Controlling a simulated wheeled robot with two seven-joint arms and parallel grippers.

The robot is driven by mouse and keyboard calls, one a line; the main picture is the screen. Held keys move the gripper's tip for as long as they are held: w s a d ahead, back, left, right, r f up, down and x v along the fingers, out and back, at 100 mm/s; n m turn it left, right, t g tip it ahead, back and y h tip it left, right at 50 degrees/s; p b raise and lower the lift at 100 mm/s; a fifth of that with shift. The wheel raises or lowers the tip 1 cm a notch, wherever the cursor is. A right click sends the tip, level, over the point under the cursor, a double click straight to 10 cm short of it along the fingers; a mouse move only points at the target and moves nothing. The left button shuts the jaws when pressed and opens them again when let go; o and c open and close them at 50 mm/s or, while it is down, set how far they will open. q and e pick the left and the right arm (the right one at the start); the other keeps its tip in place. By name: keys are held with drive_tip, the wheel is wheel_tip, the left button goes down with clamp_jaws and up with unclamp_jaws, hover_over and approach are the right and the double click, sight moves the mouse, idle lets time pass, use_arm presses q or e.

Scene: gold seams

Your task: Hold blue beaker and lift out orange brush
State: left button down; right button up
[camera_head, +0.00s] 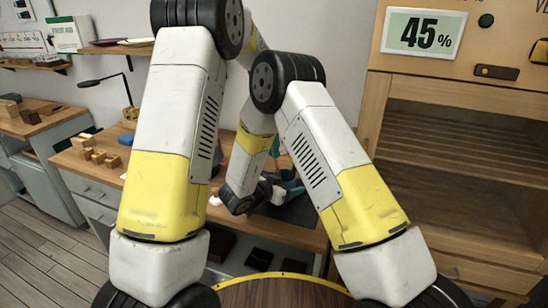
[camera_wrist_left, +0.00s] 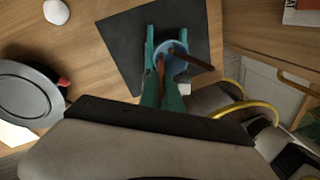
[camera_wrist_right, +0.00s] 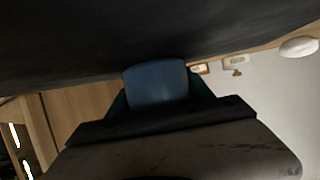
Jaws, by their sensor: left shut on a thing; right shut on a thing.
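The blue beaker (camera_wrist_left: 178,64) stands over a dark mat in the left wrist view, with thin brush handles rising from it. My right gripper (camera_wrist_right: 158,88) is shut around the beaker, whose blue wall (camera_wrist_right: 156,82) fills the space between its teal fingers. My left gripper (camera_wrist_left: 162,90) is shut on a thin orange-brown handle, which looks like the orange brush (camera_wrist_left: 160,68), at the beaker's near side. The brush's lower end is hidden by the beaker. In the head view my arms cover most of this, with only teal and blue bits showing.
A dark brown handle (camera_wrist_left: 195,58) leans out of the beaker to the right. The dark mat (camera_wrist_left: 118,42) lies on the wooden table. A grey round dish (camera_wrist_left: 25,95) and a white rounded thing (camera_wrist_left: 56,12) lie to the left. A wooden cabinet (camera_head: 455,150) stands at the right.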

use_arm(q)
wheel_tip(320, 180, up, 8)
drive_tip(key=shift+r, duration=0.1)
use_arm(e)
drive_tip(key=o, duration=1.6)
drive_tip(key=shift+o, duration=0.2)
